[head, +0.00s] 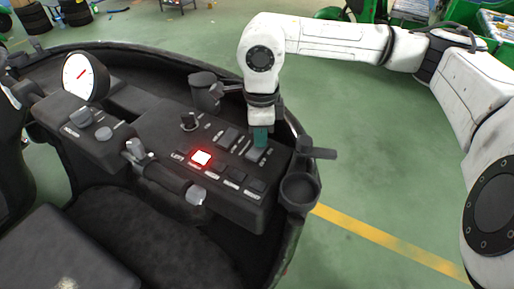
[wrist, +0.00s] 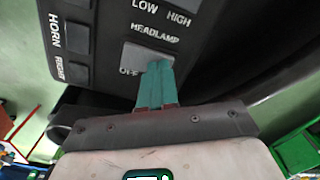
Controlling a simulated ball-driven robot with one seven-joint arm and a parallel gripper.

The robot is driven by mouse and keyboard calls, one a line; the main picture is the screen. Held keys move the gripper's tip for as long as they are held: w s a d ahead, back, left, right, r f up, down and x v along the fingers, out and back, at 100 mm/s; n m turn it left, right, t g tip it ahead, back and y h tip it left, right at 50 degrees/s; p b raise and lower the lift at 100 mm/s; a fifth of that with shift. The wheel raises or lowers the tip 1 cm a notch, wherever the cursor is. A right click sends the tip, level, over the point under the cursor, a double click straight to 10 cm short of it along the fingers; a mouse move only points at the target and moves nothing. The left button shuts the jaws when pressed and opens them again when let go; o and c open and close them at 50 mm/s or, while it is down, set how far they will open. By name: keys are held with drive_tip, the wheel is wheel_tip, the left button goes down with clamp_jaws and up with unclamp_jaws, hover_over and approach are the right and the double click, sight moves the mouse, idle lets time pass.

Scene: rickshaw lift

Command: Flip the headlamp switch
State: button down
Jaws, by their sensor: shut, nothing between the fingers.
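The headlamp switch (wrist: 134,56) is a light grey rocker under the label HEADLAMP in the wrist view. The word OFF shows at its lower left; the label at the other side is hidden by my fingers. My gripper (wrist: 158,68) has teal fingers, shut together and empty, with their tips over the lower right part of the switch. I cannot tell whether they touch it. In the head view my gripper (head: 260,136) points down at the right end of the dashboard panel, over the switch (head: 256,153).
A red-lit button (head: 201,158) glows left of my gripper. Other switches (head: 229,137), a knob (head: 189,121) and a round gauge (head: 85,76) are on the dashboard. A cup holder (head: 299,190) and a lever (head: 318,153) stand close at the right. Green floor beyond is open.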

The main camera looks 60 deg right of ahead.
drive_tip(key=shift+r, duration=0.1)
drive_tip(key=shift+r+p, duration=1.15)
drive_tip(key=shift+r, duration=2.25)
